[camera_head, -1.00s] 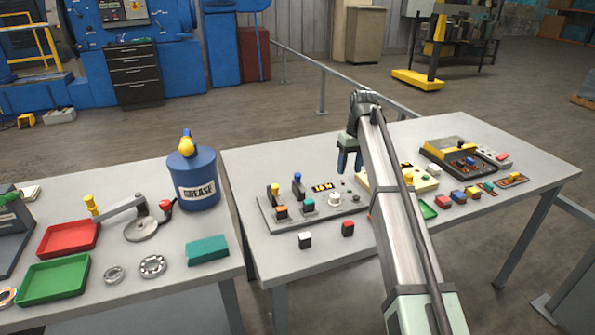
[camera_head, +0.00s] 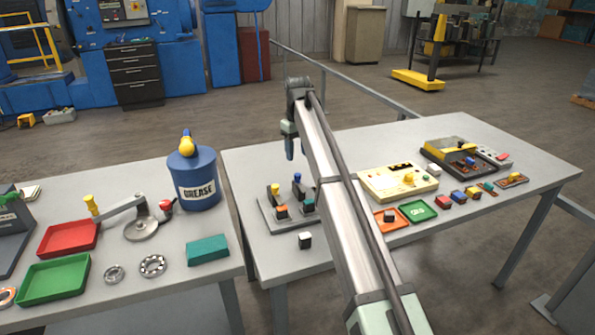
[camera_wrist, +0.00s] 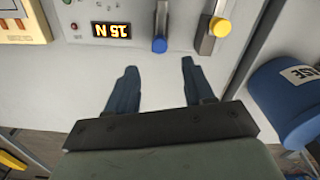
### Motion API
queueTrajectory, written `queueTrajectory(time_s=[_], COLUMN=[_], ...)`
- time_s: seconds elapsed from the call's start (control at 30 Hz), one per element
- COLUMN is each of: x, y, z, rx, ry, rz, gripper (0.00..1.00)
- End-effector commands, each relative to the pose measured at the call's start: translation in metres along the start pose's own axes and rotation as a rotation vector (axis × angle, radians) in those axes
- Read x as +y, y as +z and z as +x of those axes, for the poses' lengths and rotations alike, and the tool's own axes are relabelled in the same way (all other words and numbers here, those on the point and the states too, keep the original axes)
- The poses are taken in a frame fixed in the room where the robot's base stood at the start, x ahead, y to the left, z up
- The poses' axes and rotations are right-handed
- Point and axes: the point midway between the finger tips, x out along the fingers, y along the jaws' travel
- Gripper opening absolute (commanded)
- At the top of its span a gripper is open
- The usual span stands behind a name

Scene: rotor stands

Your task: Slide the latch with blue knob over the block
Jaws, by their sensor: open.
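The latch with the blue knob (camera_head: 297,177) stands on a grey base plate (camera_head: 264,219) on the right table. The blue knob (camera_wrist: 160,45) also shows in the wrist view, at the end of a grey bar. A teal block (camera_head: 308,205) sits in front of this latch on the plate and looks uncovered. A second latch with a yellow knob (camera_head: 275,188) stands to the left, with an orange block (camera_head: 281,212) in front of it. My gripper (camera_head: 290,155) is open and empty above and behind the blue knob. In the wrist view, the knob shows beyond my fingertips (camera_wrist: 158,67), between them.
A blue grease can (camera_head: 193,180) stands on the left table. A small white-topped cube (camera_head: 305,240) lies in front of the plate.

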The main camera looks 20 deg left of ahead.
Motion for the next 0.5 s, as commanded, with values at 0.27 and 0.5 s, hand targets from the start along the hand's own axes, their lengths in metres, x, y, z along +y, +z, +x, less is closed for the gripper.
queueTrajectory(time_s=[0.27,0.5], x=[0.0,0.0], y=[0.001,0.0], z=[0.048,0.071], rx=[-0.002,-0.001], ry=[-0.001,-0.001], rz=[0.001,0.001], gripper=[0.52,0.52])
